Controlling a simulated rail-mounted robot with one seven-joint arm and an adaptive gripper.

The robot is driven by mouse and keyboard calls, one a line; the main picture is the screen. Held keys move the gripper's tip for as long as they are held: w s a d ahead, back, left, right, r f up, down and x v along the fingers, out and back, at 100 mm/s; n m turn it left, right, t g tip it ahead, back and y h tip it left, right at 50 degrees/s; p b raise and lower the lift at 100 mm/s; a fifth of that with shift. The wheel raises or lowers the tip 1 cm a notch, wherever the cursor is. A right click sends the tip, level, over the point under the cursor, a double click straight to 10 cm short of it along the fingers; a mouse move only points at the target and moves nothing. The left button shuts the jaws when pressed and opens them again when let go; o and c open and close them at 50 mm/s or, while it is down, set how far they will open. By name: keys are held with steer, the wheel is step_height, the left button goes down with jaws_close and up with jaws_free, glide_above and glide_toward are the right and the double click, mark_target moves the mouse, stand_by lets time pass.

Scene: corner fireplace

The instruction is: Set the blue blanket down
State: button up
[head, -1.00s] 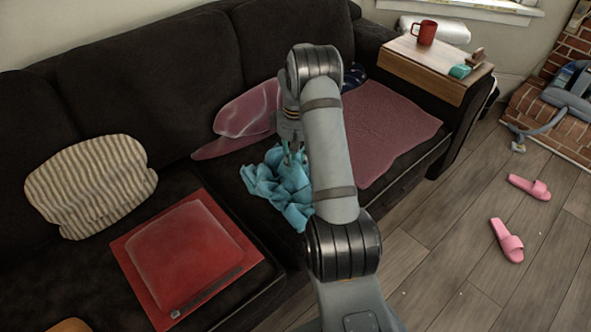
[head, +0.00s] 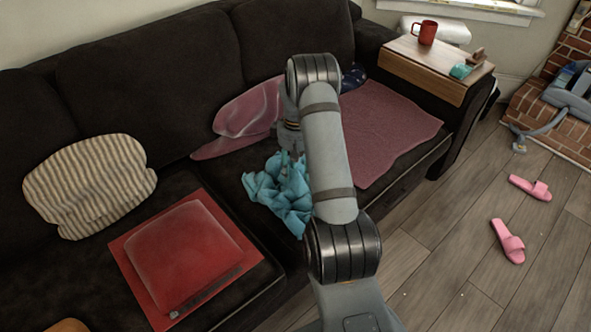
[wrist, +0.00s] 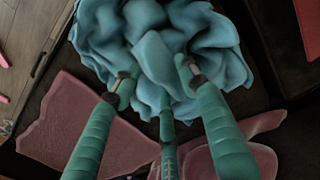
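The blue blanket (head: 281,194) is a crumpled teal-blue bundle at the front of the dark sofa seat, left of my arm in the head view. I cannot tell whether its full weight rests on the seat. In the wrist view the blanket (wrist: 165,45) fills the top middle. My gripper (wrist: 156,72) has three green fingers that converge on the bundle, with cloth bunched between their tips. In the head view my arm and the blanket hide the fingertips.
The dark sofa (head: 160,65) holds a striped pillow (head: 90,187), a red cushion (head: 185,255) and a pinkish-red cloth (head: 385,130). A wooden armrest tray (head: 435,65) bears a red mug (head: 426,32). Pink slippers (head: 508,241) lie on the floor.

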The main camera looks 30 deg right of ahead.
step_height(320, 180, up, 12)
steer(key=p, duration=0.3)
steer(key=shift+r, duration=0.15)
stand_by(0.4)
step_height(320, 180, down, 12)
steer(key=b, duration=0.3)
steer(key=shift+r+p, duration=0.5)
steer(key=shift+r, duration=1.3)
